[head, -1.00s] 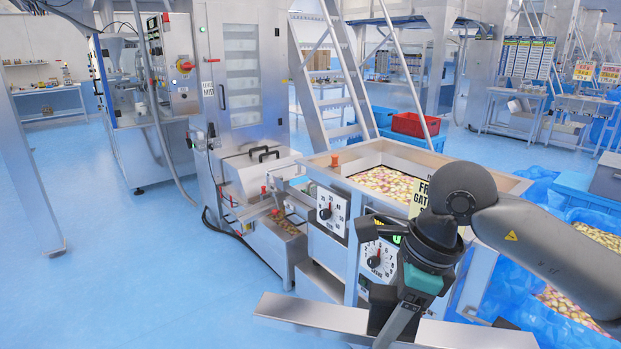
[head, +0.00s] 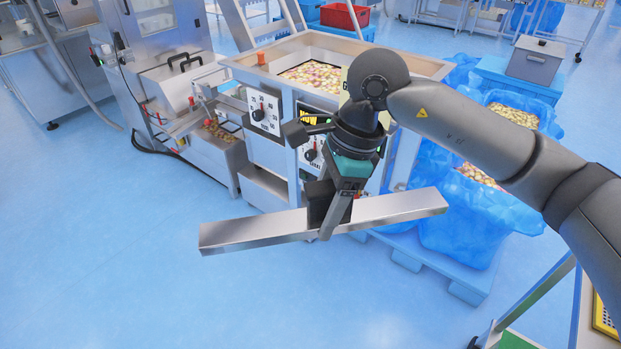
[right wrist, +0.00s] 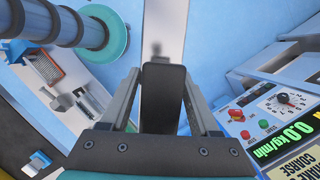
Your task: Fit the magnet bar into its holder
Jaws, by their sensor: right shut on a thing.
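The magnet bar (head: 255,230) is a long, shiny metal bar. In the head view it is held in the air in front of the machine, lying crosswise and tilted, its right end higher in the picture. My right gripper (head: 328,218) is shut on the dark block at the bar's middle. In the right wrist view the bar (right wrist: 164,35) runs up from between the fingers of the gripper (right wrist: 160,85). I cannot make out the holder for certain. My left gripper is not in view.
The hopper (head: 270,65) full of wrapped sweets stands behind the bar, with a dial panel (head: 264,113) on its front. Blue-lined bins (head: 455,215) stand on a blue pallet at the right. A cart frame (head: 545,290) is at the lower right. The blue floor at left is clear.

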